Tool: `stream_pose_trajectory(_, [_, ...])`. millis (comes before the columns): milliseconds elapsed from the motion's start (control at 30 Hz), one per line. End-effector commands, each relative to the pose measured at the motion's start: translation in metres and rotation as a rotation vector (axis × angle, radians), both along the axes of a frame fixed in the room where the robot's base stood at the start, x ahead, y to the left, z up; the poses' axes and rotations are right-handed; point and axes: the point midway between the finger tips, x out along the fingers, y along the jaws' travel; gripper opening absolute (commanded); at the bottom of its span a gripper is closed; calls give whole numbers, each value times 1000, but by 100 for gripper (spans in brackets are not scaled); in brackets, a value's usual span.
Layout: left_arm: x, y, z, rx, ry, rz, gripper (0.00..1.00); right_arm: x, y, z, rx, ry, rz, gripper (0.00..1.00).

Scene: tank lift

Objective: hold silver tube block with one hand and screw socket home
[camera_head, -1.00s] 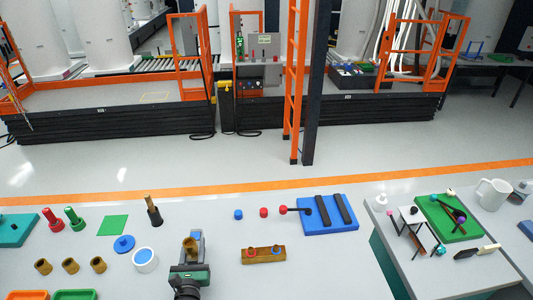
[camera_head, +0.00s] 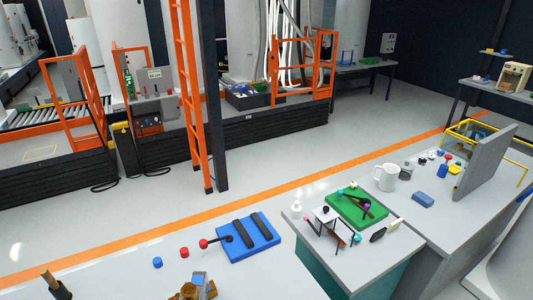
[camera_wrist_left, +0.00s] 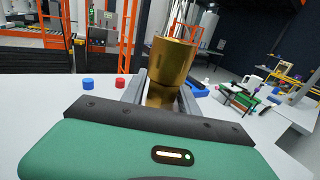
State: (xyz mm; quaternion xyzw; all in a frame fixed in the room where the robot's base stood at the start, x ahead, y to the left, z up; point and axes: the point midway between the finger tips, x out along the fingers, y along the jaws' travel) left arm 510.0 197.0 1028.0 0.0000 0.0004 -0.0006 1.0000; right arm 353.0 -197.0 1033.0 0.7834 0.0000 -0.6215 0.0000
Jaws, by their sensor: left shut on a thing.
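My left gripper (camera_head: 194,285) is at the bottom edge of the head view. It is shut on a brass socket (camera_wrist_left: 172,66), a hollow-looking cylinder that stands up between the two grey fingers in the left wrist view. The top of the brass socket also shows in the head view (camera_head: 186,292). A wooden block (camera_head: 210,289) shows in part just behind the gripper, mostly hidden. I cannot make out a silver tube block in these views. My right gripper is not in view.
A blue board (camera_head: 262,248) with black bars lies on the table beyond the gripper. Red (camera_head: 183,252) and blue (camera_head: 157,262) cylinders stand beside it. A side table (camera_head: 370,266) at right bears a green board (camera_head: 350,213).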

Motion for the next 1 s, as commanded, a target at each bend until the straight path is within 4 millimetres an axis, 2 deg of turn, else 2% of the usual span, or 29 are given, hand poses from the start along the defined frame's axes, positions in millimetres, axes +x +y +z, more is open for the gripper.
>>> stream_pose_trajectory(400, [0,0,0,0,-2,-1,0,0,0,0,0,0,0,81])
stream_pose_trajectory(533, [-3,-8,-4,0,-1,-38,0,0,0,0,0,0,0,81])
stream_pose_trajectory(667, [-13,-31,-17,0,-1,-143,0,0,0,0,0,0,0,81])
stream_pose_trajectory(1000, [-46,-114,-61,2,1,-521,0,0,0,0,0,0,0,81])
